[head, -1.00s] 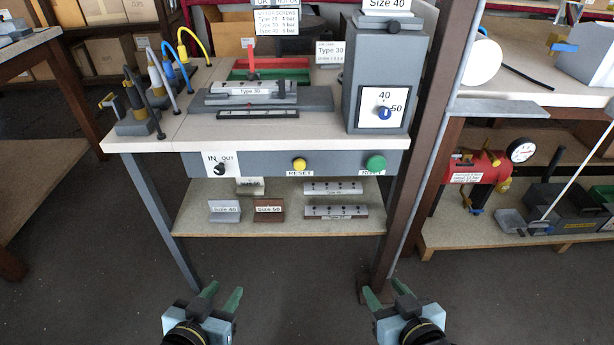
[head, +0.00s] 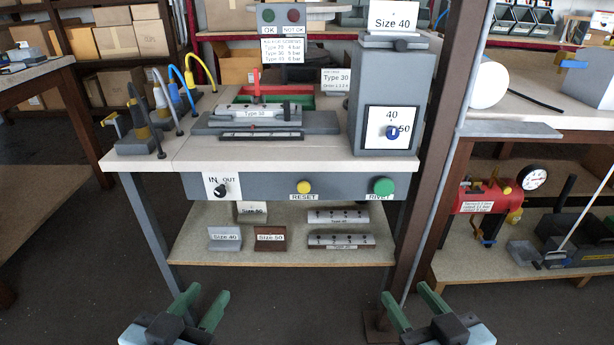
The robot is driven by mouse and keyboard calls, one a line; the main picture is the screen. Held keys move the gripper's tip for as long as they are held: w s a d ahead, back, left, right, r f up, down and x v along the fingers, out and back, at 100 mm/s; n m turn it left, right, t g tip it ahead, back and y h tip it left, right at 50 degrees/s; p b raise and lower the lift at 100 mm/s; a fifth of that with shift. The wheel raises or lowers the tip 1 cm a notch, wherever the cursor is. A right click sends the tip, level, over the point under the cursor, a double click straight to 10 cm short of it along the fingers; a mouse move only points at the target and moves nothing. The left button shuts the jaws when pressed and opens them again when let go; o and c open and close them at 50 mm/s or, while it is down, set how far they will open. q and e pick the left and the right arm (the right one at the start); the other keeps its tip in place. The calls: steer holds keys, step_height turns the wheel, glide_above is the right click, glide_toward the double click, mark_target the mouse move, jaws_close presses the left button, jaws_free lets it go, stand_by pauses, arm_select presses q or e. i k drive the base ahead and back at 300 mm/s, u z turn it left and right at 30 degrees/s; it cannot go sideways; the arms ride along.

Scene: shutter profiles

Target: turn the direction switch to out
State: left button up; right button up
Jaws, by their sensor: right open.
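The direction switch (head: 220,188) is a small black knob on a white plate marked IN and OUT, at the left of the bench's grey front panel in the head view. The knob is too small to tell surely which word it points to. My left gripper (head: 204,298) is at the bottom, below the switch and well apart from it, with its green fingers spread and nothing between them. My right gripper (head: 407,297) is at the bottom right, open and empty, far from the switch.
The same panel carries a yellow RESET button (head: 304,187) and a green RIVET button (head: 383,187). A lower shelf (head: 205,253) with labelled blocks lies under it. A brown post (head: 436,150) stands at the bench's right. The space before the panel is clear.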

mark_target(220, 192)
steer(key=u, duration=2.25)
steer(key=i, duration=0.75)
steer(key=z, duration=1.2)
